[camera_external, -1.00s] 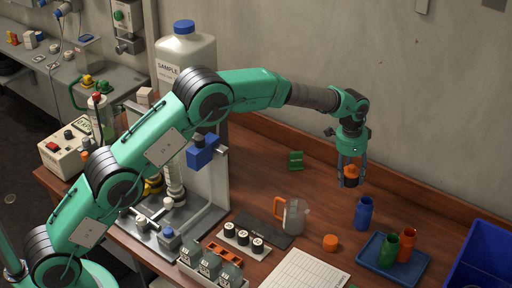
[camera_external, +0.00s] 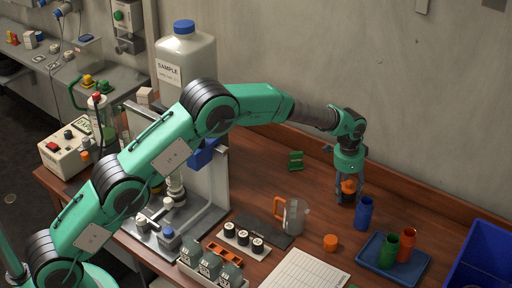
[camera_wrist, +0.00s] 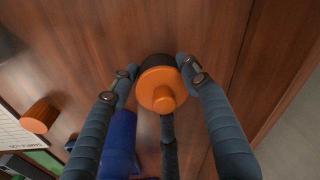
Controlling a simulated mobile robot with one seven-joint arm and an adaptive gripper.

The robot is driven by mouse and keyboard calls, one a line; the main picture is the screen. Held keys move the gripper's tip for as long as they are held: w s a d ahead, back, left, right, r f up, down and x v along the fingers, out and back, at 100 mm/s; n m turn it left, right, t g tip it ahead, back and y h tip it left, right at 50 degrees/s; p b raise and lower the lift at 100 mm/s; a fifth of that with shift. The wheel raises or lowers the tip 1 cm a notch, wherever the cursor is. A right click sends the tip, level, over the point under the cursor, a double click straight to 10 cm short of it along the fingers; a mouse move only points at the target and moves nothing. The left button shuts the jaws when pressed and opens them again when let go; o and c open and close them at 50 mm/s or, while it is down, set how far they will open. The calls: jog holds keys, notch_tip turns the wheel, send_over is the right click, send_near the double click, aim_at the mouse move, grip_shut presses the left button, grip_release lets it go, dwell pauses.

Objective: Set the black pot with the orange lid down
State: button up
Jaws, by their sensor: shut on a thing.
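The black pot with the orange lid (camera_external: 348,187) is between the fingers of my gripper (camera_external: 347,194), which is shut on it. In the wrist view the orange lid (camera_wrist: 160,90) with its round knob faces the camera, and a dark rim of the pot shows behind it. The fingers (camera_wrist: 158,75) close on the pot from both sides. The pot is upright and low over the wooden table (camera_external: 320,190), near the back wall. I cannot tell whether its base touches the wood.
A blue cup (camera_external: 364,212) stands close to my gripper, at its lower right. An orange cap (camera_external: 331,242), a jug with an orange handle (camera_external: 295,215) and a blue tray (camera_external: 372,262) with green and orange cups are nearer. A green holder (camera_external: 295,160) stands left; bare wood lies between.

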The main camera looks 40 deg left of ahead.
aim_at(345, 187)
jog(key=shift+f, duration=0.35)
jog(key=shift+f, duration=0.1)
jog(key=o, duration=1.2)
jog(key=shift+c, duration=0.2)
jog(key=r+p, duration=0.1)
jog(key=r, duration=0.3)
jog(key=r+p, duration=0.1)
jog(key=r, duration=0.3)
jog(key=s+r, duration=0.1)
jog(key=r, duration=0.3)
jog(key=shift+a+p, duration=0.4)
jog(key=shift+r, duration=0.1)
